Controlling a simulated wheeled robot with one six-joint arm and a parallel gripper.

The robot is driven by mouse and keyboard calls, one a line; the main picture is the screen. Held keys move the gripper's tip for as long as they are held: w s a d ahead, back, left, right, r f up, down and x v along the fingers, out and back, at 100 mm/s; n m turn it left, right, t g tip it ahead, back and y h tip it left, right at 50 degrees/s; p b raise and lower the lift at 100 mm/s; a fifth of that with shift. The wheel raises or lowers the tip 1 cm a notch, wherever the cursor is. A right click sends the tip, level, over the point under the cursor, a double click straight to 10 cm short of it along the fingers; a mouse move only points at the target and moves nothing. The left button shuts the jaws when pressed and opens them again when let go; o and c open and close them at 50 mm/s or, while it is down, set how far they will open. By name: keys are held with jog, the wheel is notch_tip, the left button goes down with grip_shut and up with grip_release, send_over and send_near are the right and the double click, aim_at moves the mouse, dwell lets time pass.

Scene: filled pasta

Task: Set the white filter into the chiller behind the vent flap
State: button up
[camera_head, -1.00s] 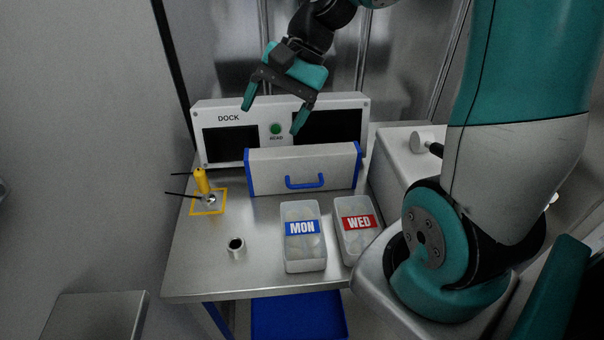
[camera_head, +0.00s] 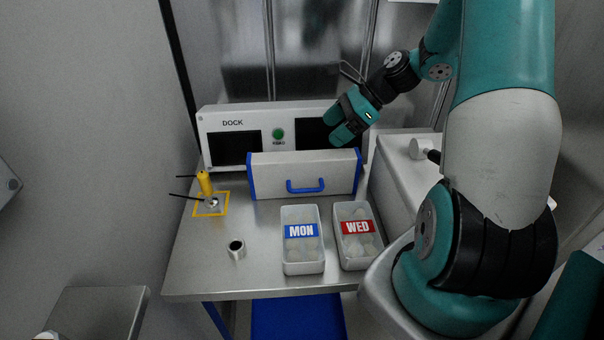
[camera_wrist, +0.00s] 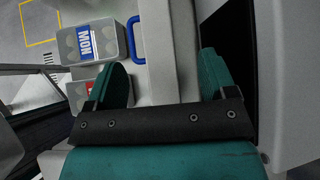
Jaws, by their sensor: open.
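My gripper (camera_head: 338,126) is open and empty. It hangs above the right end of the white box with blue ends (camera_head: 300,173), in front of the right dark window of the DOCK unit. The white box's blue handle (camera_head: 305,186) faces the front.
Lidded-looking tubs marked MON (camera_head: 303,262) and WED (camera_head: 355,257) stand front right on the steel table (camera_head: 190,275). A yellow post (camera_head: 204,184) with dark rods stands at the left. A white cabinet (camera_head: 400,175) borders the right. The table's front left is mostly clear.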

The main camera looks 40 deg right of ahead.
aim_at(305, 155)
jog(key=x, duration=0.4)
jog(key=shift+s+p+x, duration=0.1)
jog(key=shift+p+x, duration=0.5)
jog(key=shift+x, duration=0.8)
jog(key=shift+s+p+x, duration=0.15)
jog(key=shift+p+x, duration=0.4)
jog(key=shift+x, duration=0.85)
jog(key=shift+f, duration=0.1)
jog(key=shift+c, duration=0.3)
